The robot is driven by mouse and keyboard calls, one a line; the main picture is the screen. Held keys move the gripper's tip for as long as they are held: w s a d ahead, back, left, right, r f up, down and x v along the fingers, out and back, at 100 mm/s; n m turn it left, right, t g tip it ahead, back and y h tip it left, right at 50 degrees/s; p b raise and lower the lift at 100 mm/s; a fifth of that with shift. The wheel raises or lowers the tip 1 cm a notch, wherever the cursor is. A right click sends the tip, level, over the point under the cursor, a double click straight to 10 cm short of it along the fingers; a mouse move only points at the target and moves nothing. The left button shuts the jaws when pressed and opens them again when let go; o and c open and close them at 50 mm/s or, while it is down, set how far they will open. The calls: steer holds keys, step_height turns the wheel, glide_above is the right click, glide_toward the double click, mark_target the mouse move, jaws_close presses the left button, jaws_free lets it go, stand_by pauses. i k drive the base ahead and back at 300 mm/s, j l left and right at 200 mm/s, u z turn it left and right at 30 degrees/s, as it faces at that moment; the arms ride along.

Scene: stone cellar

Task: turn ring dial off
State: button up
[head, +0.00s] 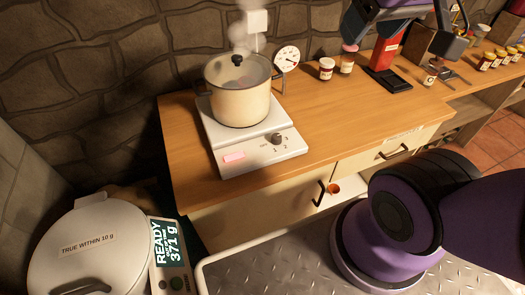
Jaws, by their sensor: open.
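The ring dial (277,138) is a small dark knob on the sloped front panel of a white hot plate (215,143). Marks around it include 1, 2 and 3; the knob's pointing direction is too small to tell. A cream pot (240,105) with a glass lid stands on the hot plate, and steam rises above it. My gripper (402,42) is at the top right edge, partly cut off by the frame. Its two dark fingers are spread apart and empty, well to the right of the dial and above the counter, touching nothing that I can see.
Jars (326,69) and a red device (386,52) with a black base stand at the back right. The counter (350,115) right of the hot plate is clear. A scale (172,255) reads 371 g at lower left.

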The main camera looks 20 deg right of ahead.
mark_target(277, 139)
steer(key=k+l+u, duration=0.2)
steer(key=l, duration=0.2)
steer(key=l+u, duration=0.2)
steer(key=l, duration=0.2)
steer(key=k+l+u, duration=0.2)
steer(key=l, duration=0.2)
